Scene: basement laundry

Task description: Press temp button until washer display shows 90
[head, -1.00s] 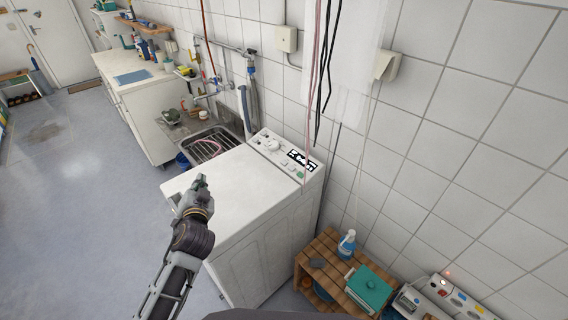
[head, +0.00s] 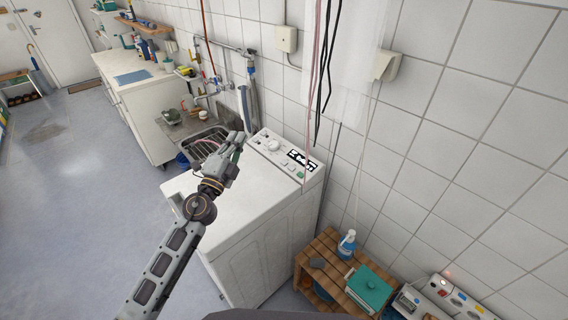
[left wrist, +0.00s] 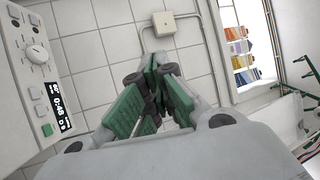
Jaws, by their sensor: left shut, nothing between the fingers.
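The white washer (head: 245,190) stands against the tiled wall, with a control panel along its back edge. Its black display (head: 301,160) is too small to read in the head view; in the left wrist view the display (left wrist: 60,105) is turned sideways and seems to read 0:48, and I cannot make out a temperature. A round knob (head: 273,145) and several buttons sit on the panel; I cannot tell which button is temp. My left gripper (head: 238,140) is shut and empty, above the washer's far left part, near the panel's left end and apart from it. My right gripper is not in view.
A metal sink (head: 208,143) lies just beyond the washer. Pink and black cables (head: 325,60) hang in front of the wall near the panel's right end. A wooden crate (head: 325,250) with a blue bottle (head: 347,242) stands right of the washer. The washer's lid is clear.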

